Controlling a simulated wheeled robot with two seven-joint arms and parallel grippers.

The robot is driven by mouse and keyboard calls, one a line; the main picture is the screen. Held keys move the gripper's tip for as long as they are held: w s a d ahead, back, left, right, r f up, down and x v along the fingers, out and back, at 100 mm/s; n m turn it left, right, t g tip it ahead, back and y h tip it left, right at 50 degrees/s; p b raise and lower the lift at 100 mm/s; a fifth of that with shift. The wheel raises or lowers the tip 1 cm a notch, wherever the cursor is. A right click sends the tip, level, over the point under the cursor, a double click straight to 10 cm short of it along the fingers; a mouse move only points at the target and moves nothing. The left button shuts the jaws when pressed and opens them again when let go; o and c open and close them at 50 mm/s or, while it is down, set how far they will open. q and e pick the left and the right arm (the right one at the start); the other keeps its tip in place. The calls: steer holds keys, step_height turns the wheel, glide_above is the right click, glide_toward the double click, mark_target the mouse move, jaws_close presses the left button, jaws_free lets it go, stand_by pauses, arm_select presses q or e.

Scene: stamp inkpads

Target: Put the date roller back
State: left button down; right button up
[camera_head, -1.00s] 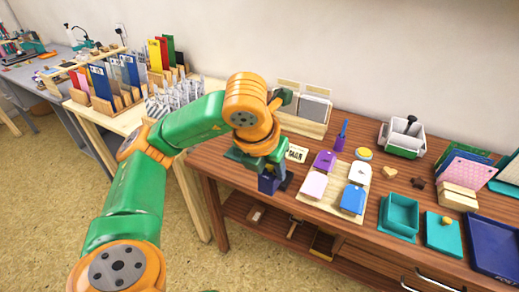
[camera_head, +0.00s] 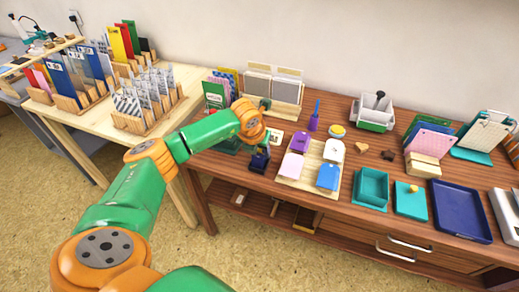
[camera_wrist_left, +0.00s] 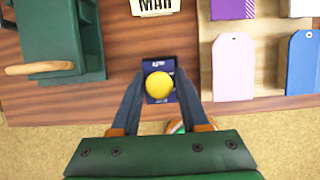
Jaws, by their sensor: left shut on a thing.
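A dark blue block with a round yellow knob, which looks like the date roller (camera_wrist_left: 160,65), sits between my left gripper's fingers (camera_wrist_left: 160,92) in the left wrist view. The gripper is shut on it. In the head view the dark blue block (camera_head: 260,159) shows near the table's front left edge, below my left gripper (camera_head: 262,148). I cannot tell whether it touches the table. A card with "MAR" (camera_wrist_left: 155,5) lies just beyond it. My right gripper is not in view.
A green box with a wooden handle (camera_wrist_left: 55,40) stands left of the held block. To the right is a wooden board (camera_head: 312,160) with coloured tags. A teal tray (camera_head: 371,187) and a blue tray (camera_head: 461,210) lie farther right. Bare wood surrounds the block.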

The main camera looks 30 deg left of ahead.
arm_select(q)
steer(key=shift+f, duration=0.15)
steer(key=shift+c, duration=2.1)
jaws_free()
steer(key=shift+r, duration=0.35)
steer(key=shift+s+d+r, duration=0.1)
steer(key=shift+s+r, duration=0.05)
steer(key=shift+r, duration=0.2)
steer(key=b+v, duration=0.1)
steer(key=v, duration=1)
steer(key=shift+s, duration=0.15)
